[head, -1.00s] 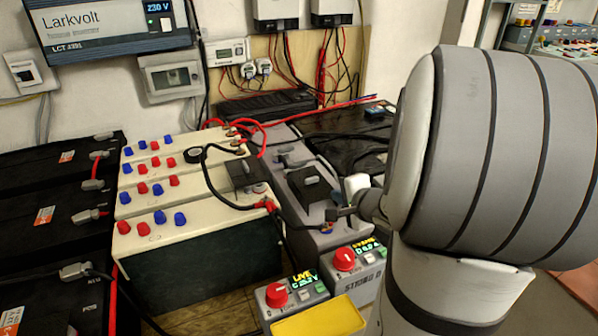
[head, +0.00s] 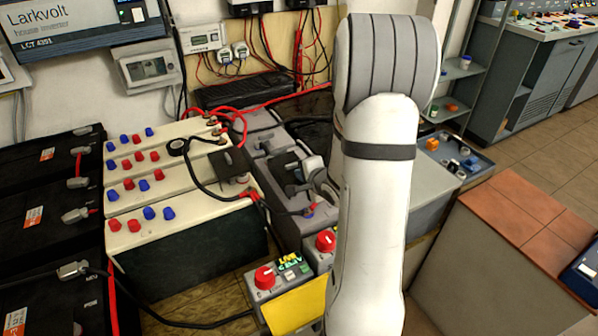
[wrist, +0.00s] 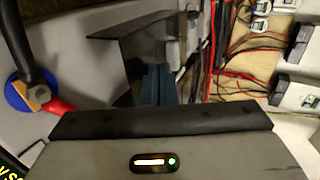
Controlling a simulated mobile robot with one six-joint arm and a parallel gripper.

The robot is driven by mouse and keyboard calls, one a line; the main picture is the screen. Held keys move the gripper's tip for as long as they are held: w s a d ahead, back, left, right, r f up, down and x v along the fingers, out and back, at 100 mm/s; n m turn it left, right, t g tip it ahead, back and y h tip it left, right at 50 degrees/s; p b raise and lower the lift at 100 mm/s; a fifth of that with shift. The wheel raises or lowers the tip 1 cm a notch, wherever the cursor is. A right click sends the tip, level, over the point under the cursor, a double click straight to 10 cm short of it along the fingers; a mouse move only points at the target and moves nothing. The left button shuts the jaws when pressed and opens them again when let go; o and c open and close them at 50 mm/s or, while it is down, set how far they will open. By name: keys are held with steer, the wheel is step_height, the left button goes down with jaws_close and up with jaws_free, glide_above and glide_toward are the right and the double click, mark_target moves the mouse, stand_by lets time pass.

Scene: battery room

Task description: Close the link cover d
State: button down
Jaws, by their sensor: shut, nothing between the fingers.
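A dark hinged cover (wrist: 128,40), which I take to be a link cover, stands raised in the wrist view, just behind and left of my fingertips. I cannot read a letter on it. My gripper (wrist: 158,85) is shut and empty, its blue-grey fingers together close to the cover; I cannot tell if they touch it. In the head view my gripper is over the grey battery (head: 262,205), and my own arm hides much of that area. Another dark cover (head: 232,163) sits on the cream battery bank (head: 140,232).
A blue terminal with a red-ended black cable (wrist: 33,92) is left of my gripper. Red-knobbed control boxes (head: 265,278) and a yellow panel (head: 297,306) stand in front. Black batteries (head: 45,225) are at left. Tiled floor at right is partly free.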

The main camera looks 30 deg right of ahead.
steer(key=shift+w, duration=0.95)
